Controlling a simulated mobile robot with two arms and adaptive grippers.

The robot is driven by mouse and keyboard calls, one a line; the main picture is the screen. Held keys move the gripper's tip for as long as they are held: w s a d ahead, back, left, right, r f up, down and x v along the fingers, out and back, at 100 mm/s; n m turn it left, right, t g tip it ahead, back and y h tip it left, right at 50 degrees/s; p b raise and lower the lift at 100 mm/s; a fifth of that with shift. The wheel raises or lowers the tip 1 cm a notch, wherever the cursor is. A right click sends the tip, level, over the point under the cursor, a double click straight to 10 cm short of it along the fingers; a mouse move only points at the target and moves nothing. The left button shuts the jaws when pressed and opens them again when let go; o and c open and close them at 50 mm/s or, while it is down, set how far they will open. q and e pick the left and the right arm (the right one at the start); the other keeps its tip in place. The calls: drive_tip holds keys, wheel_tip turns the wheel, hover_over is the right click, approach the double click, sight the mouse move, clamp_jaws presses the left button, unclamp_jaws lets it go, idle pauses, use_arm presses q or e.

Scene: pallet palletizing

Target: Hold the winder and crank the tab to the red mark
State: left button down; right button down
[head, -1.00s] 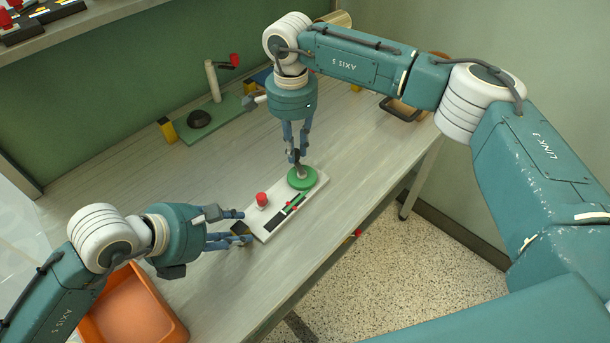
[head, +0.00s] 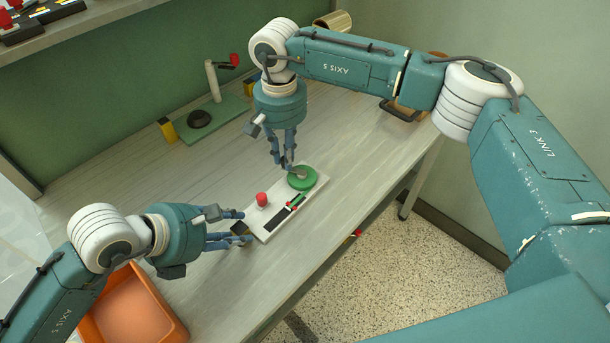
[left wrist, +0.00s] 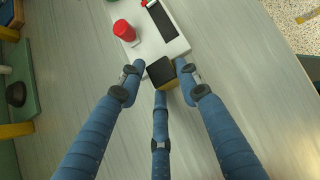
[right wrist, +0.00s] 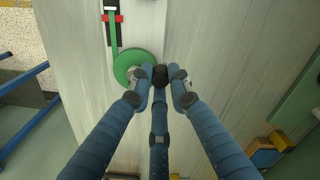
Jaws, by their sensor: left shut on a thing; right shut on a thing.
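The winder is a white board (head: 268,229) on the table, with a green wheel (head: 302,179) at its far end. A red knob (head: 262,199) and a black slot (head: 280,219) are on the board. A green strip (right wrist: 113,35) runs from the wheel to the slot, where red marks (right wrist: 119,18) flank it. The tab is too small to place surely. My left gripper (head: 240,233) is shut on the dark-topped yellow block (left wrist: 168,84) at the board's near end. My right gripper (head: 283,168) is shut on the wheel's dark crank knob (right wrist: 177,73), partly hidden by the fingers.
An orange bin (head: 133,306) stands at the front left. A green base (head: 212,119) with a post and a black dome is at the back, near a yellow block (head: 168,129). The table around the board is mostly clear.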

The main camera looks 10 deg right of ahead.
drive_tip(key=n, duration=0.1)
drive_tip(key=s+n, duration=0.1)
drive_tip(key=n, duration=0.1)
drive_tip(key=shift+s+a+f+n, duration=0.2)
drive_tip(key=shift+s+a+n, duration=0.05)
drive_tip(key=shift+a+n, duration=0.05)
drive_tip(key=n, duration=0.2)
drive_tip(key=s+n, duration=0.1)
drive_tip(key=shift+s+n, duration=0.15)
drive_tip(key=shift+n, duration=0.25)
drive_tip(key=c, duration=1.5)
unclamp_jaws()
drive_tip(key=shift+a, duration=0.1)
drive_tip(key=shift+c, duration=0.2)
drive_tip(key=shift+r, duration=0.1)
drive_tip(key=shift+w+r, duration=0.1)
drive_tip(key=shift+w, duration=0.1)
drive_tip(key=shift+r, duration=0.25)
wheel_tip(320, 180, up, 11)
drive_tip(key=shift+s+r, duration=0.15)
drive_tip(key=shift+r, duration=0.05)
